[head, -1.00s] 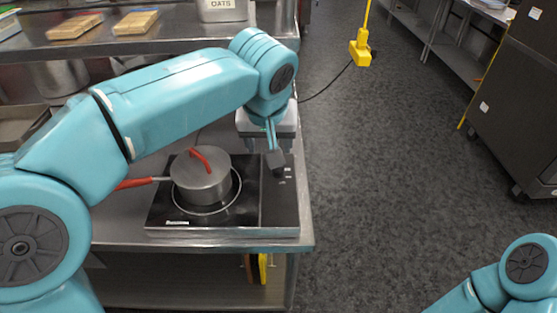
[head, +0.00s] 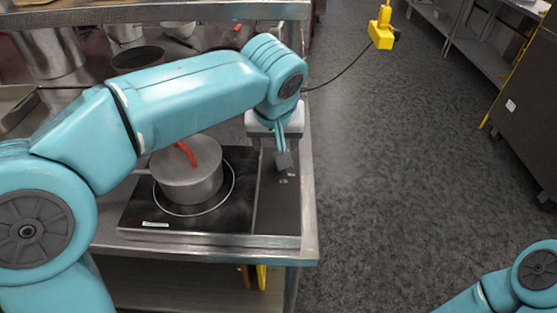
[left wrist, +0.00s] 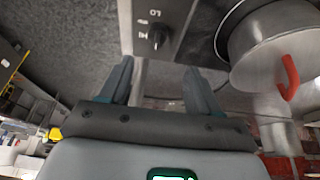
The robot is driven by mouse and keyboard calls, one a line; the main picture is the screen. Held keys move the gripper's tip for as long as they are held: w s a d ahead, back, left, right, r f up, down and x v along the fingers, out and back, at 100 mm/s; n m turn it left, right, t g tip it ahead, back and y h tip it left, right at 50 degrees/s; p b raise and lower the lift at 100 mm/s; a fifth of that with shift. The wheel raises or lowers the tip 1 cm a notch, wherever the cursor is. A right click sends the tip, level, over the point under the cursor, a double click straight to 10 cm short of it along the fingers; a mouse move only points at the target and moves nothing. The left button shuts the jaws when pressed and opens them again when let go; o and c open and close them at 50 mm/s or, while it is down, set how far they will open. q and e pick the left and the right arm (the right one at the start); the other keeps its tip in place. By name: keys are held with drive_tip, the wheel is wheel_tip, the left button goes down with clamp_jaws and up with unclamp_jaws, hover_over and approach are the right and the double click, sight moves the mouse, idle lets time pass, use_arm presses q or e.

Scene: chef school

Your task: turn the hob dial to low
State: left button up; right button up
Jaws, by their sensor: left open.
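The hob dial (left wrist: 157,36) is a small dark knob with a light pointer line, beside white LO and HI marks, in the left wrist view. In the head view my left gripper hides it. My left gripper (left wrist: 157,67) is open, its two fingers on either side of the dial's line and apart from it, with the dial ahead of the tips. In the head view the gripper (head: 283,160) is over the right-hand control strip of the black hob (head: 133,212). My right gripper is not in view; only part of my right arm shows at lower right.
A steel pot (head: 188,185) with a red lid handle stands on the hob's ring, left of my gripper; it also shows in the left wrist view (left wrist: 262,42). A steel shelf (head: 150,12) runs behind. The floor (head: 410,160) right of the counter is open, with a hanging yellow socket (head: 382,35).

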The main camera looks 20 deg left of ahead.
use_arm(q)
drive_tip(key=x, duration=1.2)
drive_tip(key=shift+w+d+r, duration=0.1)
drive_tip(key=shift+w+d, duration=0.05)
drive_tip(key=shift+d, duration=0.15)
drive_tip(key=shift+a+r, duration=0.1)
drive_tip(key=shift+a, duration=0.05)
drive_tip(key=c, duration=1)
